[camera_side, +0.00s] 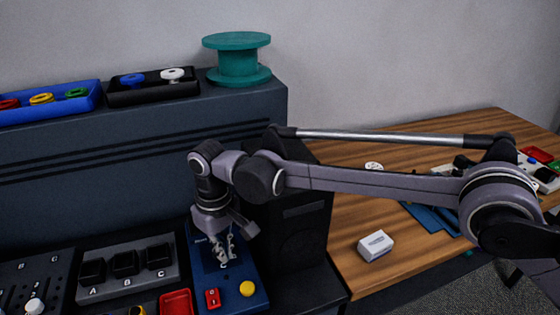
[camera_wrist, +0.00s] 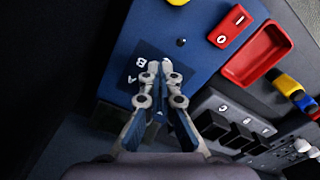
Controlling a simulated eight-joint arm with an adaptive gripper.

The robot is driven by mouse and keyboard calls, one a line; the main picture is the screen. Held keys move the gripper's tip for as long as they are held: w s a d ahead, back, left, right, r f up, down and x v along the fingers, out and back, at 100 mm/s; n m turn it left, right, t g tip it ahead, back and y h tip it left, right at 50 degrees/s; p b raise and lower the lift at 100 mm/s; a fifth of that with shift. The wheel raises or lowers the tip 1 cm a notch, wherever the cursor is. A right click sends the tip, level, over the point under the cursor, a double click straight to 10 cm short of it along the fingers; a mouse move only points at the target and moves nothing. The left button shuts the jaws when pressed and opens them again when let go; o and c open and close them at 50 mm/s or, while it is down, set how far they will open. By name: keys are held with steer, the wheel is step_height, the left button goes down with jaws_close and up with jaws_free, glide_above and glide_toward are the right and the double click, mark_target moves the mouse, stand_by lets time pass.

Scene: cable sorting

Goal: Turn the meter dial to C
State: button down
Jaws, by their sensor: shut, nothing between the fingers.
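The blue meter panel (camera_side: 232,288) stands at the lower middle of the side view, with a red switch (camera_side: 212,298) and a yellow button (camera_side: 247,288). My gripper (camera_side: 225,258) points down at the panel's dial area, its fingertips together and empty. In the wrist view the panel (camera_wrist: 192,40) fills the upper middle, and my gripper (camera_wrist: 157,66) lies over a dark patch with the letters A and B (camera_wrist: 139,62). The dial itself is hidden by my fingers, so its setting and any contact cannot be told.
A block of black sockets marked A, B and C (camera_side: 125,265) and a red tray (camera_side: 176,303) are left of the panel. A dark box (camera_side: 290,235) stands close on its right. A white box (camera_side: 375,246) lies on the wooden table (camera_side: 345,270).

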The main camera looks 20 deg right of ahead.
steer(key=shift+a, duration=0.25)
stand_by(0.3)
steer(key=shift+s, duration=0.2)
steer(key=shift+s, duration=0.2)
step_height(320, 180, up, 6)
stand_by(0.6)
steer(key=shift+d, duration=0.1)
steer(key=shift+w+d+f, duration=0.25)
steer(key=shift+d+f, duration=0.05)
steer(key=shift+f, duration=0.7)
steer(key=shift+w+d+f, duration=0.25)
steer(key=shift+f, duration=0.75)
steer(key=shift+w+d+f, duration=0.25)
steer(key=shift+d+f, duration=0.05)
steer(key=shift+f, duration=0.7)
steer(key=shift+w+a, duration=0.1)
